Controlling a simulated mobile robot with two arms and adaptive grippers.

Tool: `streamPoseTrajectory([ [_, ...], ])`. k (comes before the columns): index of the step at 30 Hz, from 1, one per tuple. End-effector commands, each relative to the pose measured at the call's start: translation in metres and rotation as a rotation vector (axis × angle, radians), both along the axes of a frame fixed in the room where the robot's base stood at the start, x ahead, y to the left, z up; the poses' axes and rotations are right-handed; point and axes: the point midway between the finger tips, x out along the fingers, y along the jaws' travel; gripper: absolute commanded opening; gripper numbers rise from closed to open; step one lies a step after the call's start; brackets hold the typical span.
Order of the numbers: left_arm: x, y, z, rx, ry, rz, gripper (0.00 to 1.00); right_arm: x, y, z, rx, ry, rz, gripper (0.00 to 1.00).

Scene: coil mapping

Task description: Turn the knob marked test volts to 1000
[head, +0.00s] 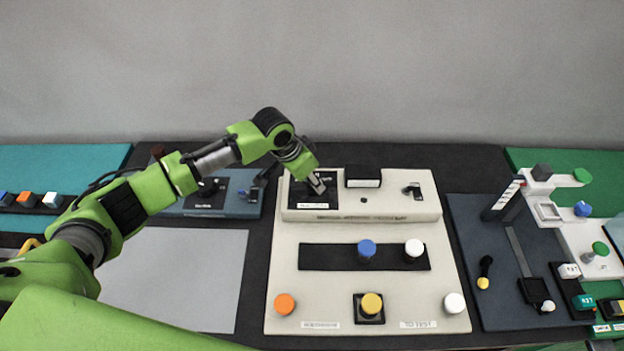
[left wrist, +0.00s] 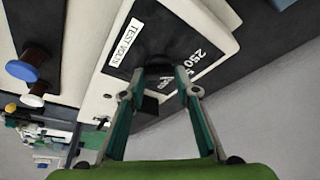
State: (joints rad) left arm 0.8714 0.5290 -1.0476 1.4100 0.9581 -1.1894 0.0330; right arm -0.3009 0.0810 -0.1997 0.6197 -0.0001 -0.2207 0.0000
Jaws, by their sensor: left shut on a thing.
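The test volts knob (left wrist: 157,48) is dark and sits on a black dial plate (head: 302,198) at the upper left of the cream test box. In the left wrist view a white label (left wrist: 122,41) reads TEST VOLTS, and a 250 mark shows to the right of the knob. Other marks are partly hidden by my fingers. My left gripper (head: 318,187) reaches down over the dial plate. In the left wrist view its fingers (left wrist: 161,78) are on both sides of the knob, shut on it. The knob's pointer direction cannot be made out. My right gripper is not in view.
The box (head: 450,283) has blue, white, orange and yellow knobs or buttons on its lower face. A small black display (head: 362,177) and a switch (head: 412,190) are right of the dial. Other panels stand on both sides. A grey sheet (head: 190,260) lies at left.

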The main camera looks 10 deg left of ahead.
Motion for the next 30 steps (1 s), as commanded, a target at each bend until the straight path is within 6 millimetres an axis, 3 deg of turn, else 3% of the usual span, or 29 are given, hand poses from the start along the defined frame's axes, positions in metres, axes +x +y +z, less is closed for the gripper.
streamPoseTrajectory([
  [14,0.003,0.000,-0.001,-0.004,-0.002,-0.412,0.07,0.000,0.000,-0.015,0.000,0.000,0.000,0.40],
  [30,0.006,0.000,-0.003,-0.004,-0.003,-0.927,0.07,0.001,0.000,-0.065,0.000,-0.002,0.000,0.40],
])
